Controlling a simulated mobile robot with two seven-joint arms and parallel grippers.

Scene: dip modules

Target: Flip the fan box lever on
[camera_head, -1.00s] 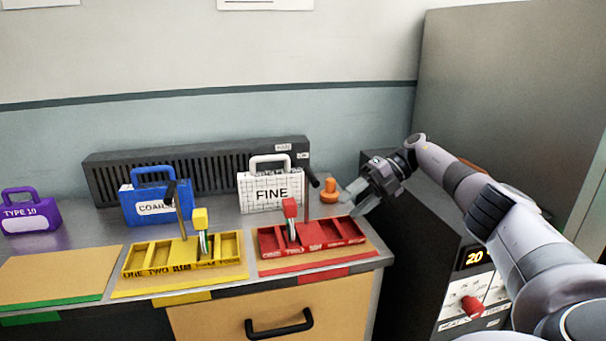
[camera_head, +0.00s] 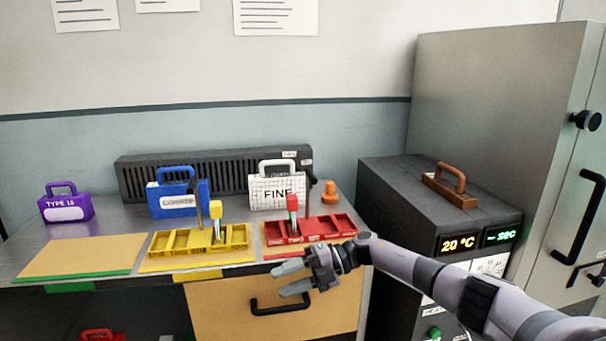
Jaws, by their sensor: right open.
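A long dark slotted box (camera_head: 235,165) stands at the back of the metal table, with small labels at its right end. It looks like the fan box, but I cannot make out its lever. A dark-topped upright lever (camera_head: 310,188) stands at the red tray, and another (camera_head: 198,200) at the yellow tray. An orange knob (camera_head: 330,192) stands at the table's right rear. My right gripper (camera_head: 284,280) is open and empty, its fingers pointing left, in front of the table by the drawer front. My left gripper is out of view.
A red tray (camera_head: 340,224) and a yellow tray (camera_head: 238,236) lie along the front. Purple (camera_head: 67,213), blue (camera_head: 165,204) and white FINE (camera_head: 262,186) cases stand behind. A dark cabinet (camera_head: 400,190) with displays stands right. A tan mat (camera_head: 85,255) lies empty at left.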

